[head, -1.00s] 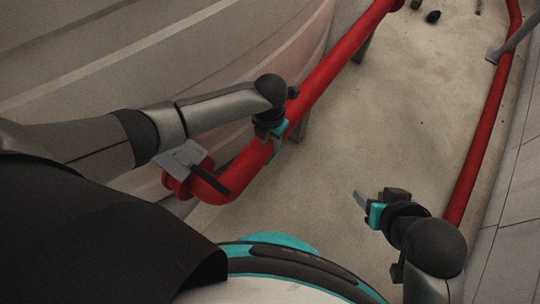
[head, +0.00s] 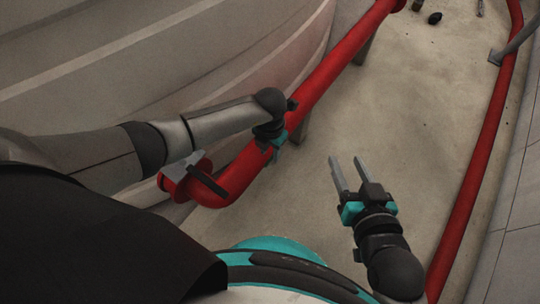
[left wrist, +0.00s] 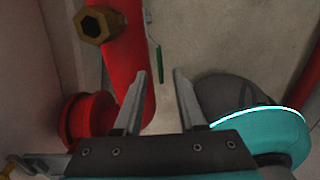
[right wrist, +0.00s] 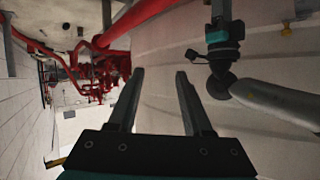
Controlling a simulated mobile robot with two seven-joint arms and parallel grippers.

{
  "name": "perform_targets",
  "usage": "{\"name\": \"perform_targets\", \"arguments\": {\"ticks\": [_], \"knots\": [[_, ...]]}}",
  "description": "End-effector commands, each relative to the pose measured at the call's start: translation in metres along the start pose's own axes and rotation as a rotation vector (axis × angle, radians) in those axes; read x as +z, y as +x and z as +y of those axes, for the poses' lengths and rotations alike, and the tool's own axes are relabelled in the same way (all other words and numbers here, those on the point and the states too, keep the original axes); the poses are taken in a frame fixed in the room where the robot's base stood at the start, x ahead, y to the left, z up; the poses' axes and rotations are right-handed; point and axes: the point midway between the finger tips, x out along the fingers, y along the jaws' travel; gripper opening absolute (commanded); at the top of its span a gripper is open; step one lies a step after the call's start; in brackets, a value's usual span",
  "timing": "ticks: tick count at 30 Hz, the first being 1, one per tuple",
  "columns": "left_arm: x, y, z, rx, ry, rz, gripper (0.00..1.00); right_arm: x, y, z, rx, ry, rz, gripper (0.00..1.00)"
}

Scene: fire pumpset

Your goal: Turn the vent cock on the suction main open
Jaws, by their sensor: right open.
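The red suction main (head: 305,95) runs from lower left to the top in the head view. In the left wrist view, a brass hexagonal fitting (left wrist: 97,24) sits on the red pipe (left wrist: 128,50), and a thin green handle-like piece (left wrist: 158,62) shows beside the pipe. I cannot tell for sure that these are the vent cock. My left gripper (head: 274,150) is at the pipe; its fingers (left wrist: 159,76) are apart, with nothing seen between them. My right gripper (head: 346,160) is open and empty over the floor, right of the pipe; its fingers also show in the right wrist view (right wrist: 160,73).
A red flange (head: 174,182) with a grey plate and dark bar ends the pipe near me. A large pale tank (head: 160,60) stands left. Another red pipe (head: 480,150) runs along the right wall. Sandy floor (head: 415,95) between is mostly clear.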

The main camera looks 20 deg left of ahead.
Motion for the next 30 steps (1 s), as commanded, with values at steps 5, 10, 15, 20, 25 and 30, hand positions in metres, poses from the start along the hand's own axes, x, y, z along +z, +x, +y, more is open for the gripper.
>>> {"name": "perform_targets", "arguments": {"ticks": [5, 10, 15, 20, 25, 30], "knots": [[0.000, 0.011, -0.001, -0.001, -0.001, -0.001, 0.40, -0.003, 0.001, -0.009, -0.024, 0.017, 0.096, 0.50], [0.000, 0.019, -0.001, -0.001, -0.001, 0.000, 0.40, -0.007, -0.001, -0.017, -0.045, 0.035, 0.186, 0.50], [0.000, 0.025, -0.001, -0.001, -0.001, 0.001, 0.40, -0.011, -0.004, -0.022, -0.057, 0.050, 0.257, 0.50], [0.000, 0.027, -0.001, -0.001, 0.000, 0.000, 0.40, -0.014, -0.006, -0.025, -0.064, 0.058, 0.293, 0.50], [0.000, 0.028, -0.001, -0.001, 0.000, 0.000, 0.40, -0.015, -0.007, -0.026, -0.066, 0.061, 0.304, 0.50], [0.000, 0.028, -0.001, -0.001, 0.000, 0.000, 0.40, -0.015, -0.007, -0.025, -0.066, 0.060, 0.304, 0.50]]}}
